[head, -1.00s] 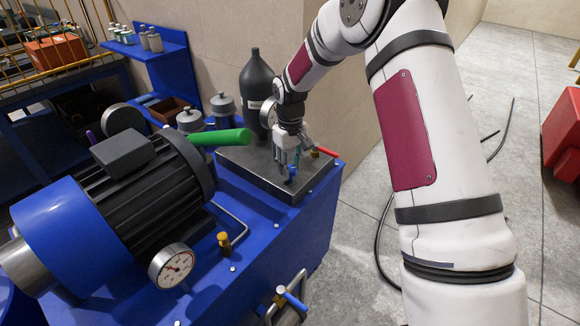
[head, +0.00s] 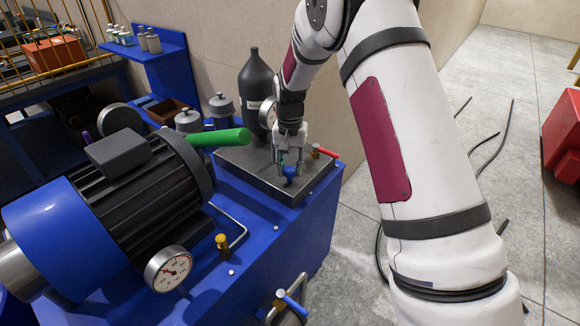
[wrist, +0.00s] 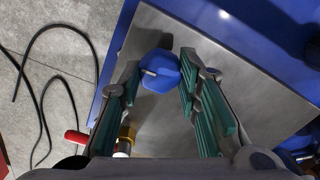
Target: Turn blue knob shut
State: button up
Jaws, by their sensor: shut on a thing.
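The blue knob (head: 290,171) stands on the dark metal plate (head: 240,163) on top of the blue press unit. In the wrist view the blue knob (wrist: 160,71) is many-sided, with a pale mark on its top. My gripper (head: 289,172) points down over the plate with its fingers on either side of the knob. In the wrist view my gripper (wrist: 160,82) has a green-padded finger to the left and right of the knob, shut on it. The knob's underside and stem are hidden.
A red-handled valve (head: 325,152) sits close to my gripper on the plate. A black bottle (head: 256,90) and a gauge stand behind. A motor (head: 150,180) with a green handle (head: 218,138) is to the left. Black cables lie on the open floor at right.

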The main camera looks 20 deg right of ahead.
aim_at(290, 169)
jog(key=shift+m, duration=0.5)
jog(key=o, duration=1.1)
jog(key=shift+o, duration=0.2)
notch_tip(290, 169, up, 12)
